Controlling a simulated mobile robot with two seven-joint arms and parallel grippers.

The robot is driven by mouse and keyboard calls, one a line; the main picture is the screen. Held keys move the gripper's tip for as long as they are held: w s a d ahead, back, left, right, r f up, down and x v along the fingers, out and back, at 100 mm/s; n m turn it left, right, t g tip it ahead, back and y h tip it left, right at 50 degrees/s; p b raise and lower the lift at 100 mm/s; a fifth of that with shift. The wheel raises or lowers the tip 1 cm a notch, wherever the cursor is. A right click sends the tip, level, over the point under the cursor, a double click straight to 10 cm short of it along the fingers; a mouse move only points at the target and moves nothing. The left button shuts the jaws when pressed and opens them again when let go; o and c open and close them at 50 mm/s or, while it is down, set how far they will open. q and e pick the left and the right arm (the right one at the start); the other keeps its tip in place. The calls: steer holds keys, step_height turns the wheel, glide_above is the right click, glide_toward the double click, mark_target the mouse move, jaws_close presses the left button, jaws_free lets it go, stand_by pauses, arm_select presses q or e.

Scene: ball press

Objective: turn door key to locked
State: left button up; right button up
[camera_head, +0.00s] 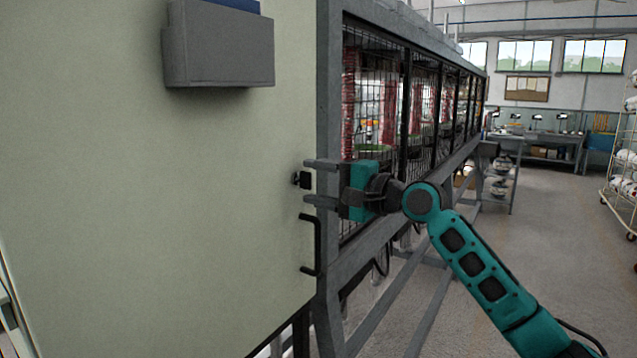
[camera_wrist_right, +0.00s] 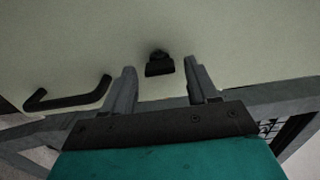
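The door key (camera_head: 302,179) is a small black piece on the pale door (camera_head: 150,180), near the door's right edge and above the handle. It also shows in the right wrist view (camera_wrist_right: 159,65), beyond and between my fingertips. My right gripper (camera_head: 308,182) is open, with one finger above the key and one below it in the head view. In the right wrist view my right gripper (camera_wrist_right: 158,80) has a clear gap on both sides of the key, with no contact visible. My left gripper is not in view.
A black door handle (camera_head: 316,244) sits just below the key, close to my lower finger. A grey box (camera_head: 219,46) is fixed higher on the door. A grey frame with mesh panels (camera_head: 375,90) runs back on the right. Open floor (camera_head: 560,230) lies further right.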

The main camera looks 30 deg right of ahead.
steer(key=shift+s+d+f, duration=0.1)
steer(key=shift+s+d, duration=0.15)
steer(key=shift+s, duration=0.25)
steer(key=b+v, duration=0.3)
steer(key=v, duration=0.8)
steer(key=shift+s, duration=0.45)
